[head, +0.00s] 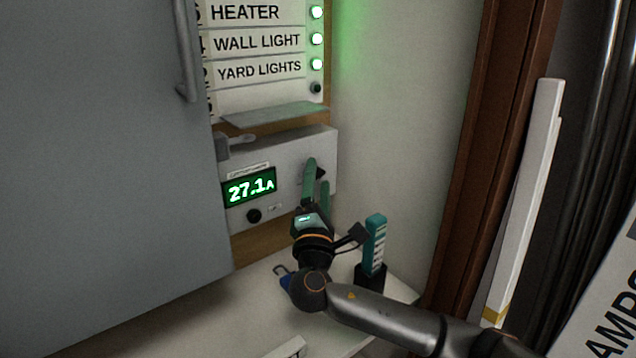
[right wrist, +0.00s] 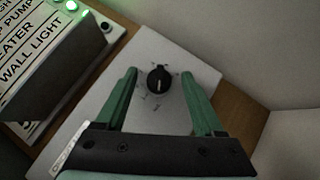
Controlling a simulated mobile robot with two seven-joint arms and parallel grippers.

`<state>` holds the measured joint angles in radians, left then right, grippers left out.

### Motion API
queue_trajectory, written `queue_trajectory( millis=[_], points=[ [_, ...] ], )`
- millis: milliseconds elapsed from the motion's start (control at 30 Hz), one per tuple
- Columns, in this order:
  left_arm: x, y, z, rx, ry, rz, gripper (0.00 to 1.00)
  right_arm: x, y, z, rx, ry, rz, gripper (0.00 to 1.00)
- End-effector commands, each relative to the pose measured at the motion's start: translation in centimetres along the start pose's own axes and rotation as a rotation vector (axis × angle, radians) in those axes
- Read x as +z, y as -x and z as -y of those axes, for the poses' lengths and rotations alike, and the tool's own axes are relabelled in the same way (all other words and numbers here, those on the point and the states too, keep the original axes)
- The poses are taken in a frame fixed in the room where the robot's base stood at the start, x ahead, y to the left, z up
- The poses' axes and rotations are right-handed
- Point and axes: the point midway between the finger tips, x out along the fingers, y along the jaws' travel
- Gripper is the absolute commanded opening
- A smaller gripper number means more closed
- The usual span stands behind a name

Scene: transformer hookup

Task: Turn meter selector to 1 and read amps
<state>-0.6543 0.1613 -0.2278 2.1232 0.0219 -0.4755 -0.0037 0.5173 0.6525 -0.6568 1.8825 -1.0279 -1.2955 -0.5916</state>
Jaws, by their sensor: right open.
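The meter (head: 290,153) is a pale grey box on the wall with a green digital display (head: 250,187) reading 27.1 A. Its selector knob (right wrist: 160,79) is black with a white pointer line and shows in the right wrist view, with small marks around it too blurred to read. My right gripper (head: 317,172) is at the right part of the meter's front. It is open, with one green finger on each side of the knob in the right wrist view (right wrist: 163,80); I cannot tell whether either touches it. In the head view the gripper mostly hides the knob. My left gripper is not in view.
A labelled panel (head: 258,42) with green lights is above the meter, with a small ledge (head: 275,114) between. A grey door (head: 105,150) stands at the left. A teal labelled object (head: 375,245) stands in a dark holder on the white shelf (head: 250,310), beside my right wrist.

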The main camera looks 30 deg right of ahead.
Motion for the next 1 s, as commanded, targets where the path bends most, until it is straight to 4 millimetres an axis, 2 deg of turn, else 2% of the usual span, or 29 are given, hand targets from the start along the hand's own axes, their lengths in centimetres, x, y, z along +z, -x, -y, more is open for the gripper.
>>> queue_trajectory(
  millis=[133, 733, 1000],
  points=[
    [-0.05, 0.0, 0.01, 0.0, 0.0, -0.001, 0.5, 0.0, 0.01, -0.01, 0.0, 0.0, 0.0, 0.69],
    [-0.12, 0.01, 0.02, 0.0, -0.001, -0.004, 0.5, -0.02, 0.06, 0.01, 0.0, 0.001, 0.0, 0.01],
    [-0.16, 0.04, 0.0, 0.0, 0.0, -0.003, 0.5, -0.04, 0.07, 0.01, -0.003, -0.001, -0.001, 0.0]
  ],
)
